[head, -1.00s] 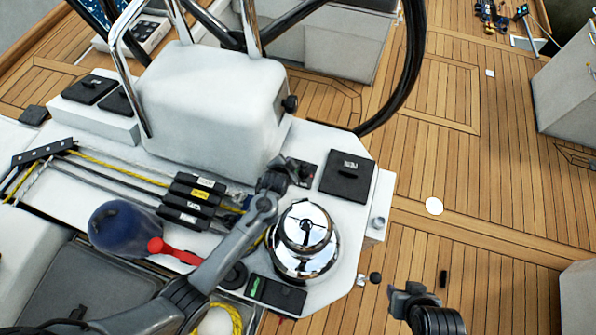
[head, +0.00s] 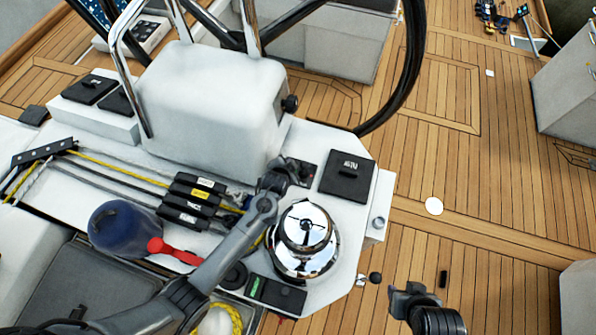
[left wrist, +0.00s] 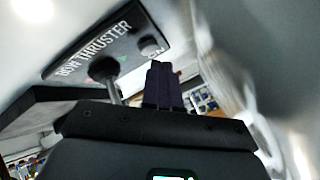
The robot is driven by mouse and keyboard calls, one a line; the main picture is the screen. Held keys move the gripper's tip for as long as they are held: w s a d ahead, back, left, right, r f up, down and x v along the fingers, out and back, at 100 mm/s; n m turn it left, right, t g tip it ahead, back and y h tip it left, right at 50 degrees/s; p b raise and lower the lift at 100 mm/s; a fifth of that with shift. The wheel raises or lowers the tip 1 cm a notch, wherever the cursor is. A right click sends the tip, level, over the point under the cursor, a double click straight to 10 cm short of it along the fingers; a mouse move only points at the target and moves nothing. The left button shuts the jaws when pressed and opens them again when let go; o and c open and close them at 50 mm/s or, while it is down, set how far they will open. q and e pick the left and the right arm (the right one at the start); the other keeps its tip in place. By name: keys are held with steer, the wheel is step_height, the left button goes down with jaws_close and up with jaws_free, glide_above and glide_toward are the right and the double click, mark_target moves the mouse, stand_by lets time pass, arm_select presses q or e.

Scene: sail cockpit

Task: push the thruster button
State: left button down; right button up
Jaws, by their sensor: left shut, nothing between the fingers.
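The dark bow thruster panel (left wrist: 100,45) fills the upper left of the left wrist view, with white "BOW THRUSTER" lettering. It has a black joystick (left wrist: 105,72) and a round grey button (left wrist: 152,47) marked ON. My left gripper (left wrist: 158,64) is shut and empty, its tips just below the button in that view; I cannot tell whether they touch it. In the head view the left gripper (head: 292,168) is over the panel (head: 306,175) and hides part of it. My right gripper (head: 400,290) hangs over the deck, away from the panel; its jaw opening is unclear.
A chrome winch (head: 304,243) stands close below my left wrist. A black lidded box (head: 346,177) lies right of the panel, and the white pedestal (head: 210,105) rises behind left. A steering wheel (head: 408,70) arches overhead. The teak deck (head: 490,220) at right is mostly clear.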

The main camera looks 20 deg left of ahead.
arm_select(q)
steer(key=shift+f, duration=0.2)
steer(key=shift+f, duration=0.3)
stand_by(0.6)
steer(key=shift+r+p, duration=0.75)
steer(key=shift+p, duration=0.15)
step_height(320, 180, up, 6)
steer(key=p, duration=0.6)
steer(key=shift+p, duration=0.4)
